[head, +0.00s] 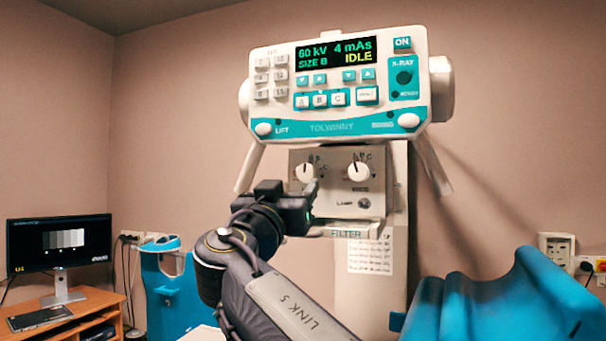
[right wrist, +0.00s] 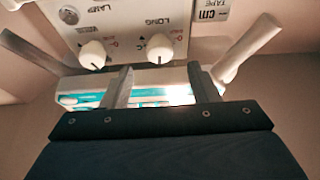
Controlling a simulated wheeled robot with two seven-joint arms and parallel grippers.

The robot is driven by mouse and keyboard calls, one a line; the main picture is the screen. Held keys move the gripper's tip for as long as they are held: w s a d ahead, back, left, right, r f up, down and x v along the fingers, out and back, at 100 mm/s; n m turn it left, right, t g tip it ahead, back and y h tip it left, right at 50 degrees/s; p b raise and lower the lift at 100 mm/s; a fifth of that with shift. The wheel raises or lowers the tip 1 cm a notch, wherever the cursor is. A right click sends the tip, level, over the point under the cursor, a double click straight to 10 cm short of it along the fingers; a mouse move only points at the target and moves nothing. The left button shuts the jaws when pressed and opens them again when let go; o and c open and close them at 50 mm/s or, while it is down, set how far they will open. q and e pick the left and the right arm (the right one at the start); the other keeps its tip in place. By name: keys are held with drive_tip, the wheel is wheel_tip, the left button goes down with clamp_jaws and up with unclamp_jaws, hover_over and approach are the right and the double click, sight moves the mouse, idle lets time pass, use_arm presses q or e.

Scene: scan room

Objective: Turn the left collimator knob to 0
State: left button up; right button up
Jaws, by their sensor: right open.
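The left collimator knob (head: 305,172) is a white dial on the grey collimator panel (head: 335,190), partly close behind my gripper in the head view. In the right wrist view the panel appears upside down and the left knob (right wrist: 160,48) shows past the fingertips, sideways between them and apart from them. The right knob (head: 358,171) also shows in the wrist view (right wrist: 92,55). My right gripper (head: 312,200) is open and empty in front of the panel's lower left; its fingers (right wrist: 161,78) point toward the panel. The knob's exact setting is too small to read. My left gripper is out of view.
The console (head: 340,85) above shows 60 kV, 4 mAs, SIZE B, IDLE. Its two slanted handles (head: 432,168) flank the panel. A lamp button (head: 364,203) sits under the right knob. A blue curved rest (head: 490,305) stands at lower right. A monitor (head: 60,246) stands on a desk.

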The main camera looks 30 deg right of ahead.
sight(305, 176)
drive_tip(key=p+x, duration=0.2)
drive_tip(key=x, duration=0.2)
drive_tip(key=shift+w+d+r, duration=0.15)
drive_tip(key=shift+d+r, duration=0.05)
drive_tip(key=shift+w+d+p, duration=0.3)
drive_tip(key=shift+w+d, duration=0.05)
drive_tip(key=shift+d, duration=0.05)
drive_tip(key=c, duration=1)
